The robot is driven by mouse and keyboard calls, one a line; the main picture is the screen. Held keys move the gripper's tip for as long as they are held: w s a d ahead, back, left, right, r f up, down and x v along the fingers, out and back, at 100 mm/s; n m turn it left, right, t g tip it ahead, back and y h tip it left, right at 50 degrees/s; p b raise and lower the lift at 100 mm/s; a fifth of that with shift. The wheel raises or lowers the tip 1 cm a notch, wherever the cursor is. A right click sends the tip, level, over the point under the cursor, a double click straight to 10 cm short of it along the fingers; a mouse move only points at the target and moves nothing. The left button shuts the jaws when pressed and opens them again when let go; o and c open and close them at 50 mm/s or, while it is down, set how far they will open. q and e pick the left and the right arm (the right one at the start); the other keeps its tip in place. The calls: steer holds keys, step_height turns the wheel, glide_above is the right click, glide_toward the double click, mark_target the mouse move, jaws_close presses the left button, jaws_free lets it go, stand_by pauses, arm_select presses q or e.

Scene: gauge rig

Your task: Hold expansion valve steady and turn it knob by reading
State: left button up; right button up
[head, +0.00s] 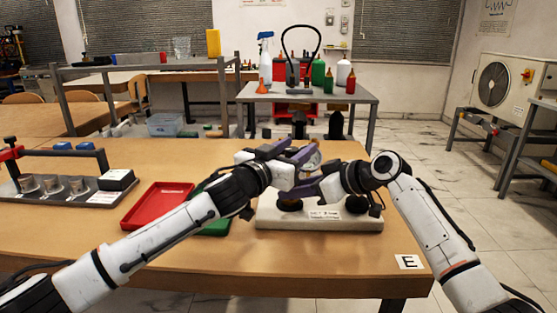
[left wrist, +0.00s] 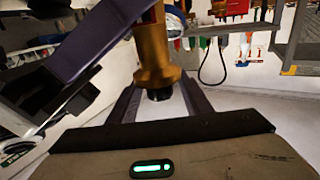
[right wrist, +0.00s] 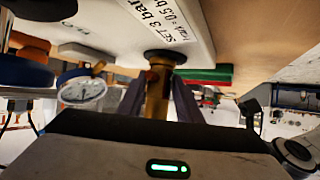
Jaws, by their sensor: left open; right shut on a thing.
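The expansion valve has a brass body, seen upside down in the right wrist view (right wrist: 158,92), rising from a black foot on the white base plate (head: 275,219). My right gripper (head: 305,188) is shut on this brass body. In the left wrist view the brass body (left wrist: 153,50) ends in a dark knob (left wrist: 160,94). My left gripper (head: 293,155) is open, its fingers on either side of that knob; whether they touch it I cannot tell. A round gauge (right wrist: 82,92) sits beside the valve; its needle is too small to read. The plate's label (right wrist: 180,60) says "SET 3 bar".
A red tray (head: 158,206) and a partly hidden green tray (head: 214,228) lie left of the plate. A grey rack with cups (head: 70,193) stands at far left. An "E" card (head: 409,262) lies at front right.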

arm_select(q)
steer(key=v, duration=1)
arm_select(e)
steer(key=shift+f, duration=0.15)
steer(key=o, duration=0.9)
arm_select(q)
steer(key=shift+w, duration=0.1)
